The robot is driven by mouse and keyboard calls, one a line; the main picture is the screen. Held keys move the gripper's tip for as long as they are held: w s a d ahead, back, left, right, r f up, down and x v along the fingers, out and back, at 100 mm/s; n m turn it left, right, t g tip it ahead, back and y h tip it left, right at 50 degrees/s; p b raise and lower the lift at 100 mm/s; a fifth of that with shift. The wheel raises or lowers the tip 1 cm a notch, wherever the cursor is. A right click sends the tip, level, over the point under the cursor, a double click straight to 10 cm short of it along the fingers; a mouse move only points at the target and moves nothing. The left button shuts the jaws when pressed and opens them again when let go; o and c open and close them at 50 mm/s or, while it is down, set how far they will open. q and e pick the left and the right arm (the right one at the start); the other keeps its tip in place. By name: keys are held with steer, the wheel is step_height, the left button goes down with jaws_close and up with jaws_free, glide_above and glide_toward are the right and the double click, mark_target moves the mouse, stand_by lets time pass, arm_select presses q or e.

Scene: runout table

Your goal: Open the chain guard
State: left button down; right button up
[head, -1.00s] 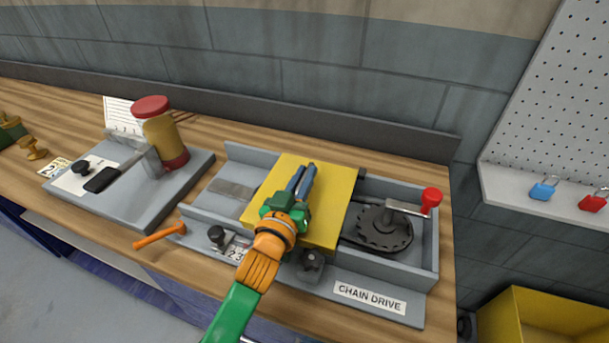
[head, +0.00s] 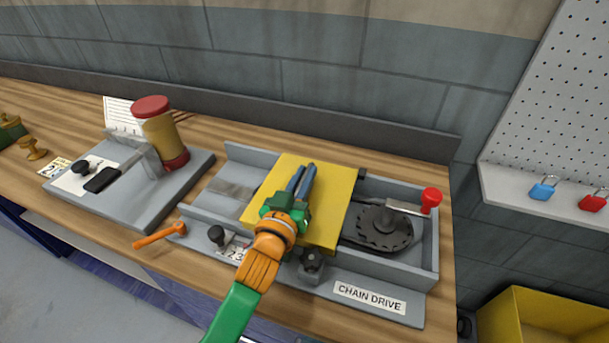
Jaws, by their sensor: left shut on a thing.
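The chain guard (head: 322,215) is a yellow cover lying over the middle of the grey chain drive tray (head: 428,262). My left gripper (head: 304,178) reaches over it from the front, with its blue fingers close together on the cover. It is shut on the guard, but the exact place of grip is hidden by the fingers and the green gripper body. To the right of the guard, a dark toothed sprocket (head: 378,232) shows beside a crank with a red knob (head: 431,197). My right gripper is not in view.
Black knobs (head: 216,235) and (head: 312,261) stand at the tray's front, with an orange lever (head: 158,236) at the left. A grey fixture (head: 130,205) with a red-and-yellow cylinder (head: 164,135) stands further left. Padlocks (head: 543,188) lie on the right shelf, above a yellow bin (head: 545,318).

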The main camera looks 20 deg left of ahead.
mark_target(251, 203)
arm_select(q)
steer(key=shift+a, duration=0.4)
steer(key=a+p, duration=0.2)
steer(key=a, duration=0.6)
steer(key=shift+w+a, duration=0.15)
steer(key=c, duration=0.9)
jaws_free()
steer(key=shift+w, duration=0.15)
steer(key=s+b, duration=0.1)
steer(key=s, duration=0.6)
steer(key=shift+s, duration=0.1)
